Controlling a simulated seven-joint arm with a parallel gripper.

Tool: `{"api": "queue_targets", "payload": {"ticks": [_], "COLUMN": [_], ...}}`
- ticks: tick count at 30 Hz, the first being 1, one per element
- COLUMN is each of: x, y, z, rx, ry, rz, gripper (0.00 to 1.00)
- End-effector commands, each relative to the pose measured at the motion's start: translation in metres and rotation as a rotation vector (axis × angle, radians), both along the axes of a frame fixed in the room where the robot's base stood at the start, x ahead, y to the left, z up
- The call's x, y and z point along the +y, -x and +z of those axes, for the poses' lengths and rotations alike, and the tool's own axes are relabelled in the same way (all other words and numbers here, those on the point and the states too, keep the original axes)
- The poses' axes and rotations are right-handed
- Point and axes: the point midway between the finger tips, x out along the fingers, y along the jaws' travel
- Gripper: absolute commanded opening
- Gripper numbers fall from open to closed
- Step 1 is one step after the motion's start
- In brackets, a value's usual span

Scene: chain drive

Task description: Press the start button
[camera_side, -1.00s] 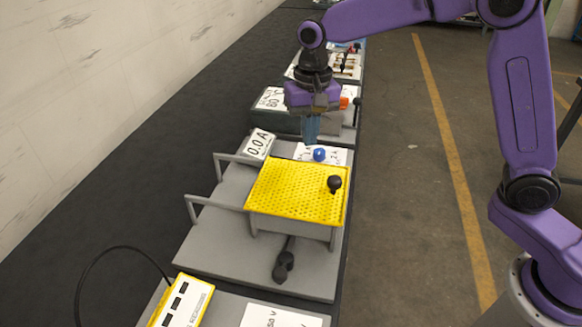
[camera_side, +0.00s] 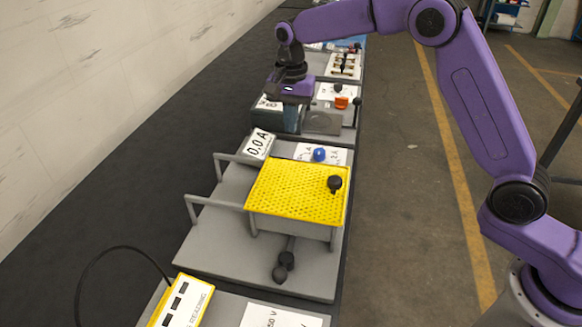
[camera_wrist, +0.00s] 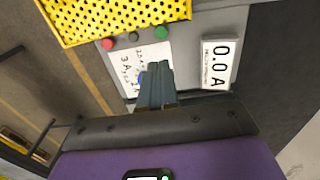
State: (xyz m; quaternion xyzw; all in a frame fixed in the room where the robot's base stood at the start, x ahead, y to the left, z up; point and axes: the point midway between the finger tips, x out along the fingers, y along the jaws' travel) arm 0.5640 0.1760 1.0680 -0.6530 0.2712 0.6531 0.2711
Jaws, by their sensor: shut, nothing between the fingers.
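A green round button (camera_wrist: 162,33) and a red round button (camera_wrist: 107,44) sit on the grey panel in the wrist view, near the edge of the yellow perforated cover (camera_wrist: 75,20). I cannot read any start label. In the side view no such buttons show; the yellow cover (camera_side: 293,190) stands in front of that part. My gripper (camera_wrist: 157,75) is shut and empty, its fingers over the panel's white label card in the wrist view. The green button is apart from the fingertips.
The yellow cover carries a black knob (camera_side: 334,184). Grey handles stand at the left. Other stations line the bench beyond and nearer.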

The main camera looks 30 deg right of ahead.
Motion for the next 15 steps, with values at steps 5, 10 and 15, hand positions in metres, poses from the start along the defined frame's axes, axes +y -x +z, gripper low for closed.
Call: {"api": "queue_targets", "payload": {"ticks": [5,10,15], "x": [0.0,-0.001,0.0], "y": [0.0,0.001,0.001], "z": [-0.008,-0.033,-0.065], "rx": [0.001,0.004,0.004], "ry": [0.0,0.001,0.001], "rz": [0.001,0.0,0.001], "gripper": [0.0,0.0,0.0]}}
